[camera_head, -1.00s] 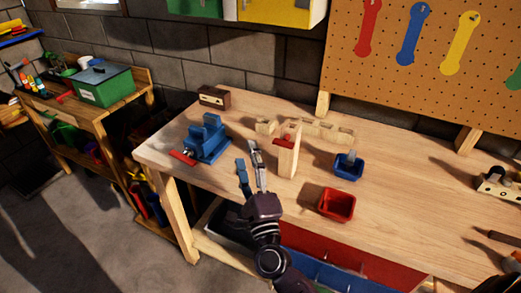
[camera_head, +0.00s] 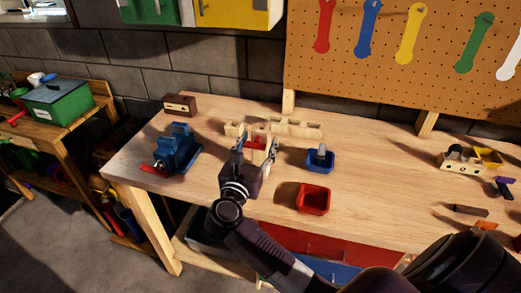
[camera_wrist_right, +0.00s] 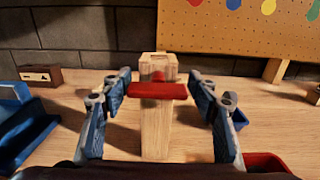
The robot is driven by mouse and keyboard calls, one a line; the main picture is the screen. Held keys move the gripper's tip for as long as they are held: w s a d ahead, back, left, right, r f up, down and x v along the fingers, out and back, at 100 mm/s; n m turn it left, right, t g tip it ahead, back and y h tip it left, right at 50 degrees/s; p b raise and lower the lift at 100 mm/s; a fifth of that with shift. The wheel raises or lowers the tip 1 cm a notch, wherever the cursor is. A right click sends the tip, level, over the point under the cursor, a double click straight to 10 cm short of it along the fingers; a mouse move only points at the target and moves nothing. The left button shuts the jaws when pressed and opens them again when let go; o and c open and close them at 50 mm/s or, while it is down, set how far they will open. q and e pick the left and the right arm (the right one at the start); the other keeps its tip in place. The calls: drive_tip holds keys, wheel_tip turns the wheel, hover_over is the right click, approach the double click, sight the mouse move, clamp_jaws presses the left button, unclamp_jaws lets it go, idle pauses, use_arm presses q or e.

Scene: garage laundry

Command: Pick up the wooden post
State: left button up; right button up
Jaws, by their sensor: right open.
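The wooden post (camera_wrist_right: 156,128) stands upright on the workbench in the right wrist view, pale wood with a red crosspiece (camera_wrist_right: 157,90) near its top. In the head view the post (camera_head: 260,141) is mostly hidden behind my right gripper (camera_head: 255,152). My right gripper also shows in the right wrist view (camera_wrist_right: 160,105), open, with one finger on each side of the post and a visible gap to both. My left gripper is not in view.
A blue vise (camera_head: 176,150) stands to the left and a dark brown box (camera_head: 180,104) behind it. A blue bin (camera_head: 320,161) and a red bin (camera_head: 313,198) sit to the right. Pale wooden blocks (camera_head: 295,128) lie behind the post.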

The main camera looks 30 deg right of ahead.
drive_tip(key=p+x, duration=0.1)
drive_tip(key=x, duration=0.2)
drive_tip(key=shift+w+d+r+p, duration=0.15)
drive_tip(key=shift+w+r+p, duration=0.05)
drive_tip(key=shift+w+p, duration=0.15)
drive_tip(key=shift+w+d+f, duration=0.15)
drive_tip(key=shift+w+d, duration=0.05)
drive_tip(key=shift+c, duration=0.4)
clamp_jaws()
